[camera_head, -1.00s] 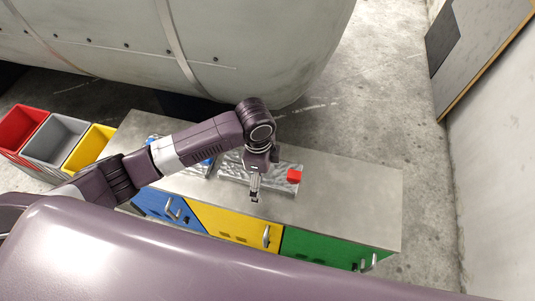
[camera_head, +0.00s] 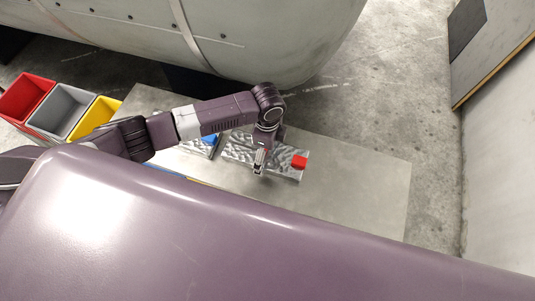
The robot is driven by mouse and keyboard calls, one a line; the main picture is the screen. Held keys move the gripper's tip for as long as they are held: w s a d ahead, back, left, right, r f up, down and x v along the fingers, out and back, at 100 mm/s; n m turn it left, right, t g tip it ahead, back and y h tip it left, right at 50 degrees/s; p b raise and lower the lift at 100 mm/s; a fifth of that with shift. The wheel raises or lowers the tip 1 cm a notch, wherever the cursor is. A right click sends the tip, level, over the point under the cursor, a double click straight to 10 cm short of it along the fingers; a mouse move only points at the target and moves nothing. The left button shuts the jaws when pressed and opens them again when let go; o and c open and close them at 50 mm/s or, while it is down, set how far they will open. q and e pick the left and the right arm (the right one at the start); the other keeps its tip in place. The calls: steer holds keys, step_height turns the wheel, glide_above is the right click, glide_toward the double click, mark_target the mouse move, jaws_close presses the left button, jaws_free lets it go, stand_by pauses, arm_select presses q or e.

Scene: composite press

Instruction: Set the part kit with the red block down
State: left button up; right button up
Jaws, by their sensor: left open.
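The part kit (camera_head: 281,167) is a silvery, bumpy tray lying on the grey bench top. The red block (camera_head: 299,162) sits at its right end. My left gripper (camera_head: 259,170) is over the near edge of the kit, left of the red block, pointing down. It is open; whether its fingers touch the kit is too small to tell. My left wrist hides part of the kit. My right gripper is out of view.
A second silvery kit with a blue block (camera_head: 209,138) lies just left on the bench top (camera_head: 370,190). The bench's right part is clear. Red (camera_head: 27,97), grey and yellow bins stand at the left. A large grey tank (camera_head: 250,40) is behind the bench.

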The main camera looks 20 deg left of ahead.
arm_select(q)
steer(key=shift+c, duration=0.4)
steer(key=c, duration=1.3)
steer(key=shift+w, duration=0.1)
steer(key=shift+c, duration=0.6)
steer(key=shift+r, duration=0.15)
